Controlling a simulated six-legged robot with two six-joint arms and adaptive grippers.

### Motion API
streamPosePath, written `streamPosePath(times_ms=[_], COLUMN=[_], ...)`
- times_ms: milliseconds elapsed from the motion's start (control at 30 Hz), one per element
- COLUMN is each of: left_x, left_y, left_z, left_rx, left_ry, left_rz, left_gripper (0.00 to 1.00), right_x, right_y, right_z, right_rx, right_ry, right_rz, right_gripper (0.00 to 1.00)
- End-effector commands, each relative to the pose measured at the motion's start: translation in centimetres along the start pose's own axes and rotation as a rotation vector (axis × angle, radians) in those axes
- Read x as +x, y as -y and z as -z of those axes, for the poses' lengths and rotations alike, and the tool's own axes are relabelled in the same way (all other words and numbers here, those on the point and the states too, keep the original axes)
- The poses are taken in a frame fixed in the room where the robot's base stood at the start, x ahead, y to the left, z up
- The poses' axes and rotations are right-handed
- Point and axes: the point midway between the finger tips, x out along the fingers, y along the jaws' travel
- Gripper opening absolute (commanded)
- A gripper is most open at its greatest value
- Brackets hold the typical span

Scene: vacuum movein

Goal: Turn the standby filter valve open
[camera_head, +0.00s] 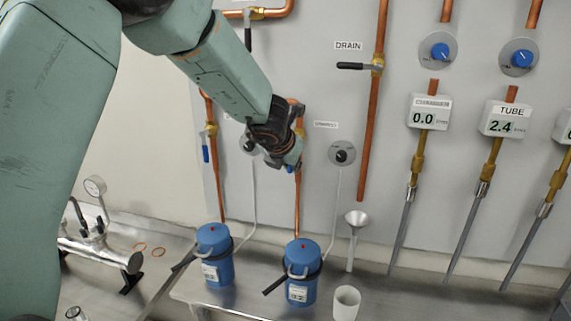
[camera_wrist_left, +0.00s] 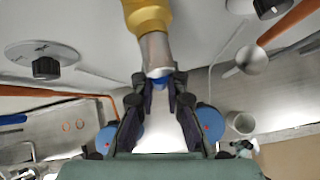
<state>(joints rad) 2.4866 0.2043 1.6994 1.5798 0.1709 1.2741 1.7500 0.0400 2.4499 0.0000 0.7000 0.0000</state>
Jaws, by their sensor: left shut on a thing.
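My left gripper (camera_head: 292,158) is at the valve on the copper pipe above the right blue filter canister (camera_head: 302,258). The left wrist view shows its fingers (camera_wrist_left: 160,84) shut on the blue-tipped valve handle (camera_wrist_left: 158,70), just beyond the brass valve body (camera_wrist_left: 148,14). In the head view my wrist hides most of this valve; a bit of blue handle (camera_head: 290,169) shows below it. The left pipe has another valve with a blue handle (camera_head: 206,153) hanging down, above the left canister (camera_head: 215,250). I cannot read which one is the standby filter. My right gripper is not in view.
Black knobs (camera_head: 342,153) sit beside the pipes. The drain valve's black lever (camera_head: 352,66) sticks out leftward. A funnel (camera_head: 355,220) and a white cup (camera_head: 345,303) are near the right canister. Meters (camera_head: 429,111) line the wall at right. A gauge assembly (camera_head: 98,250) lies at left.

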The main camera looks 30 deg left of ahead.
Motion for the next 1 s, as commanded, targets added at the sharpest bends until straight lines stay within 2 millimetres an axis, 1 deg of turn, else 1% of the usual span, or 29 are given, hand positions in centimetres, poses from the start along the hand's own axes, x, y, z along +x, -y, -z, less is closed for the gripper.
streamPosePath(times_ms=[33,400,900,933,1000], left_x=[-0.16,-0.14,-0.16,-0.16,-0.14], left_y=[-0.03,0.66,0.79,0.8,0.81], left_z=[-0.72,-0.88,-0.92,-0.93,-0.86], left_rx=[-0.022,-0.114,-0.126,-0.126,-0.126], left_ry=[0.021,0.046,0.049,0.049,0.047], left_rz=[0.019,0.111,0.124,0.124,0.124], left_gripper=[0.0,0.0,0.0,0.13,0.19], right_x=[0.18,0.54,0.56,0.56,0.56], right_y=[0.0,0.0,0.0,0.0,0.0], right_z=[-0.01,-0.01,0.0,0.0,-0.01], right_rx=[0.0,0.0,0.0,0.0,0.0], right_ry=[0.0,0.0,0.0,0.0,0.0], right_rz=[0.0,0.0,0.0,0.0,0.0], right_gripper=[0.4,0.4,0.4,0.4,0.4])
